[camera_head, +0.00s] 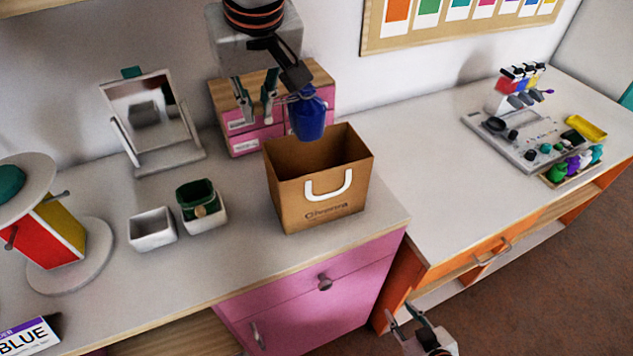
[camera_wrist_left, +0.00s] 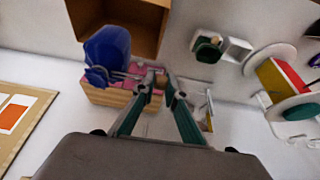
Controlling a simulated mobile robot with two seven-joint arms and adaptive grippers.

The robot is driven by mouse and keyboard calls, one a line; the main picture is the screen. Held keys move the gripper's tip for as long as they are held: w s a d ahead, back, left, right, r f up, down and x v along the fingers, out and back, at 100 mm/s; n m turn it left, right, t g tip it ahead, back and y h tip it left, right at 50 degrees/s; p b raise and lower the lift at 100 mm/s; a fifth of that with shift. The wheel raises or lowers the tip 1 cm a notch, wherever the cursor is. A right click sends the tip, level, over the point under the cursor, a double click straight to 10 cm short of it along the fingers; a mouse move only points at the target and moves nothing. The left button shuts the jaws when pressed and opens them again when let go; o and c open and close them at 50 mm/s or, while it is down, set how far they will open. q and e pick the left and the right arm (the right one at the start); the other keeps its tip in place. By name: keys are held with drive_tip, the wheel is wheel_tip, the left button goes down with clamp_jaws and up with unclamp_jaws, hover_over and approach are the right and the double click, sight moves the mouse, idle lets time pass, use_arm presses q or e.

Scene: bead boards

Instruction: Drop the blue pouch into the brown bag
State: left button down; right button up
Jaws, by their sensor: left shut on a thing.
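The blue pouch (camera_head: 307,117) hangs from my left gripper (camera_head: 284,98), which is shut on its neck or drawstring. In the head view the pouch overlaps the back rim of the open brown bag (camera_head: 317,206); I cannot tell whether it is over the opening or behind it. The bag stands upright on the counter with a white handle at the front. In the left wrist view, the pouch (camera_wrist_left: 107,48) is beside the fingertips, with the bag (camera_wrist_left: 140,13) beyond it. My right gripper (camera_head: 404,318) is low at the bottom edge, fingers apart.
A pink drawer box (camera_head: 243,145) stands behind the bag. A mirror (camera_head: 150,112), two small white boxes (camera_head: 152,229) and a round stand (camera_head: 70,256) are to the left. A grey tray with a machine (camera_head: 512,138) is far right. The counter right of the bag is clear.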

use_arm(q)
drive_tip(key=shift+f+b, duration=0.55)
drive_tip(key=shift+f, duration=1.5)
drive_tip(key=c, duration=2)
unclamp_jaws()
drive_tip(key=shift+o, duration=0.2)
drive_tip(key=v, duration=1.2)
